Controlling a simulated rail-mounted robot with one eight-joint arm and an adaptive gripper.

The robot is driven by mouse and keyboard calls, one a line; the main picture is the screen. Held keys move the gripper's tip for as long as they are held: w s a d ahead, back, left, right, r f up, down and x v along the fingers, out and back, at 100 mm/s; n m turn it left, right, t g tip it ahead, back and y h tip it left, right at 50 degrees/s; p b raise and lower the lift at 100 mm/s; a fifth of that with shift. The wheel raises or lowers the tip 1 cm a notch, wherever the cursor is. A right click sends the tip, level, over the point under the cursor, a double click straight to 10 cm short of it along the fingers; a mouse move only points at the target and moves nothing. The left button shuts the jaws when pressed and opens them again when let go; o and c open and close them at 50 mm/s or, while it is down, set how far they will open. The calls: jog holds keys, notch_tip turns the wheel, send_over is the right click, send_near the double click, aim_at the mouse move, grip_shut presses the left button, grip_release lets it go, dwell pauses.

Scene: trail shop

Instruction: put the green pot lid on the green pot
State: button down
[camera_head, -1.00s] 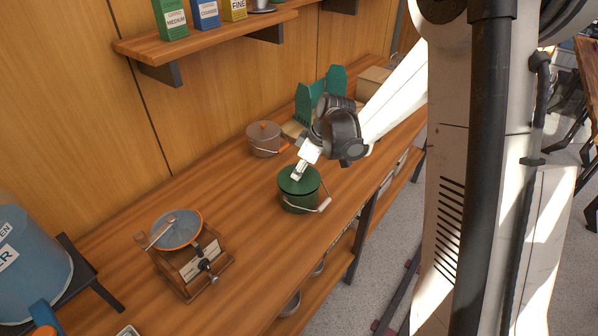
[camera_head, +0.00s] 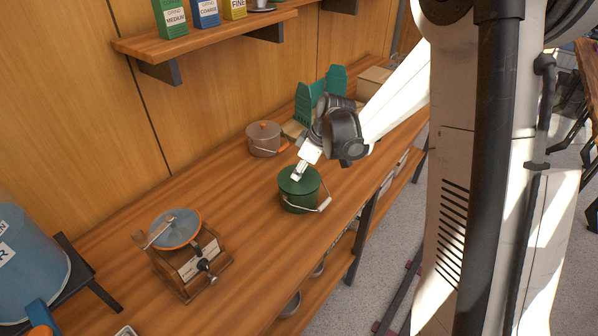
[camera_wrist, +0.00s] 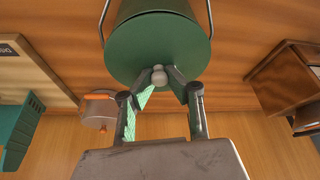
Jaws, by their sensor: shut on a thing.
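The green pot (camera_head: 300,201) stands upright on the wooden counter, its wire handle with a white grip hanging at its front right. The green pot lid (camera_head: 288,184) is over the pot's top; in the wrist view the lid (camera_wrist: 150,48) looks like a round green disc with a pale knob, covering the pot's mouth. My gripper (camera_head: 297,175) is above the lid. In the wrist view my gripper (camera_wrist: 163,80) has its fingertips closed around the knob. Whether the lid sits fully on the rim is hard to tell.
A grey-brown pot with an orange knob (camera_head: 264,138) stands behind, near the wall. A wooden grinder (camera_head: 192,262) and a blue container (camera_head: 28,262) are at the left. A green rack (camera_head: 306,100) is behind my gripper. Counter between grinder and pot is clear.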

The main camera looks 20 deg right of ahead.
jog(key=shift+f+b, duration=0.35)
jog(key=shift+b, duration=0.15)
jog(key=c, duration=1.7)
grip_release()
jog(key=shift+o, duration=0.2)
jog(key=v, duration=1.2)
jog(key=s+a+m+t+h+b, duration=0.1)
jog(key=s+m, duration=0.4)
jog(key=s, duration=0.7)
jog(key=s+a+m+t+h+b, duration=0.2)
jog(key=s+m+t+b, duration=0.1)
jog(key=s, duration=0.9)
jog(key=shift+s+a+r+m+h+b, duration=0.15)
jog(key=shift+s+a+m+h+b, duration=0.2)
jog(key=shift+m+b, duration=0.6)
